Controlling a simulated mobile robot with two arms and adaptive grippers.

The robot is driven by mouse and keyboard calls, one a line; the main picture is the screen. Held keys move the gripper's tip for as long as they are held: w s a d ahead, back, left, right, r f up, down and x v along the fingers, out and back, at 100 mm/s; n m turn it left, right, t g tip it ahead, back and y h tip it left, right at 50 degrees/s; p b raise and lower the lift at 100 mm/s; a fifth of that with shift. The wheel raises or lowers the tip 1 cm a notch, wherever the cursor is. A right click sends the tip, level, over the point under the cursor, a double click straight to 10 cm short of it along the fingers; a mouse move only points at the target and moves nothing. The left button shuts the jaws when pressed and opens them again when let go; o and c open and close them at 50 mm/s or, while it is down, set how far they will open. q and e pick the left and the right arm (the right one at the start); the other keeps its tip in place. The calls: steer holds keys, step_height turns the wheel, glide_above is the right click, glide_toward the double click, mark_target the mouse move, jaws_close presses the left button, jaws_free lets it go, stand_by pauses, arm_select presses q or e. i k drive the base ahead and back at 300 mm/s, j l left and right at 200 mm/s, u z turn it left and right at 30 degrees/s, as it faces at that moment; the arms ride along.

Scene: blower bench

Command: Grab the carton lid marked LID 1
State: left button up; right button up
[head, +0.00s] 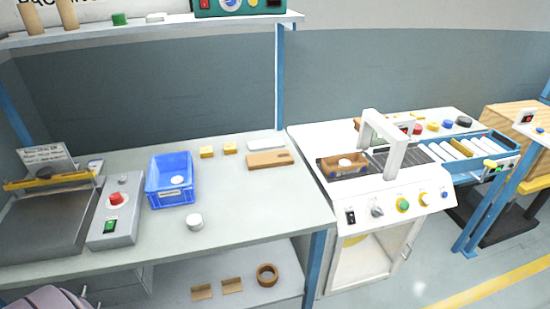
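A flat brown cardboard-coloured piece (268,160) lies near the back right of the grey bench. It may be a carton lid, but no LID 1 marking is readable on it. A flat white piece (266,145) lies just behind it. Neither of my grippers shows, and nothing is seen touching these things.
A blue bin (171,196), a white round item (195,222), two small yellow blocks (207,151) and a grey control box (115,218) stand on the bench (265,210). The bench front right is clear. A tape roll (267,275) lies on the lower shelf. A shelf (170,29) hangs above.

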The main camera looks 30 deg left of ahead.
mark_target(272, 159)
steer(key=i+l+u, duration=0.2)
steer(key=i+u, duration=0.15)
steer(key=i, duration=0.2)
steer(key=i+l+u, duration=0.35)
steer(key=i, duration=0.15)
